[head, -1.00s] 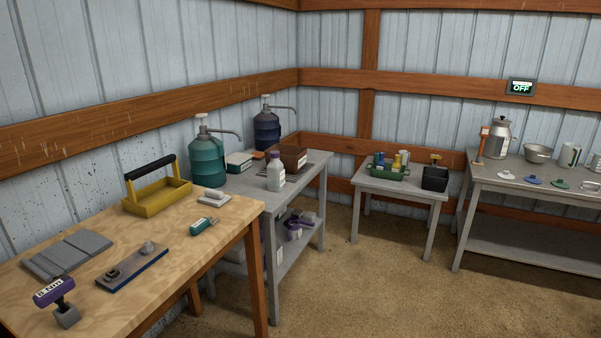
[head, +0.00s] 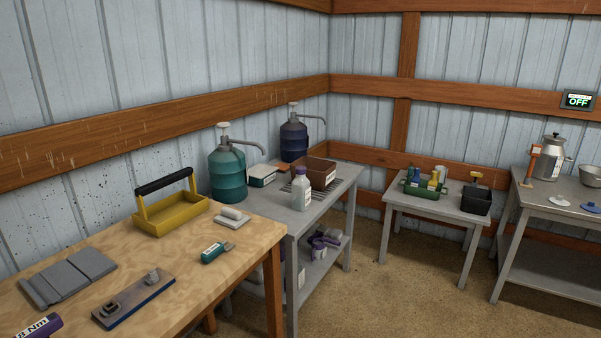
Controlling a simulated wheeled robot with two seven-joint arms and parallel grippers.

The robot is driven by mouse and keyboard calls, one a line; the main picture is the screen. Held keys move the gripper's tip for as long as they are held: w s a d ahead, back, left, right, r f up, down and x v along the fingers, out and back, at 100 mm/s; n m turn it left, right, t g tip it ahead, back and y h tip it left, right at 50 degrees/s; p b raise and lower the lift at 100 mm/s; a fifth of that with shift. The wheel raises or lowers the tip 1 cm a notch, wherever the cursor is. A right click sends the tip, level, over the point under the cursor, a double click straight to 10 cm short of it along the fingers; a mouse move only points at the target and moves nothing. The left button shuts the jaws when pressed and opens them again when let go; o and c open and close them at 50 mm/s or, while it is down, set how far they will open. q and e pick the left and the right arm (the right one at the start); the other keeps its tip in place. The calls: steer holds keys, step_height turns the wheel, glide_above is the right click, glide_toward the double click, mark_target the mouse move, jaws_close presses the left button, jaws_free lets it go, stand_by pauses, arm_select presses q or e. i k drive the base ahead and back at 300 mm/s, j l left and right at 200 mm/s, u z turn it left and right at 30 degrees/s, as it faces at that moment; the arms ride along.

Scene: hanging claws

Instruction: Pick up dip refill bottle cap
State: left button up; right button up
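The cap sits on the bottle's top. Neither of my grippers is in view.
A wooden bench (head: 178,240) at the front left holds a yellow tool carrier (head: 172,215), grey mats and small tools. A brown box (head: 315,173) stands just behind the bottle. Small purple-topped items fill the lower shelf.

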mark_target(299, 170)
steer(key=i+l+u, duration=0.45)
steer(key=i+l, duration=0.9)
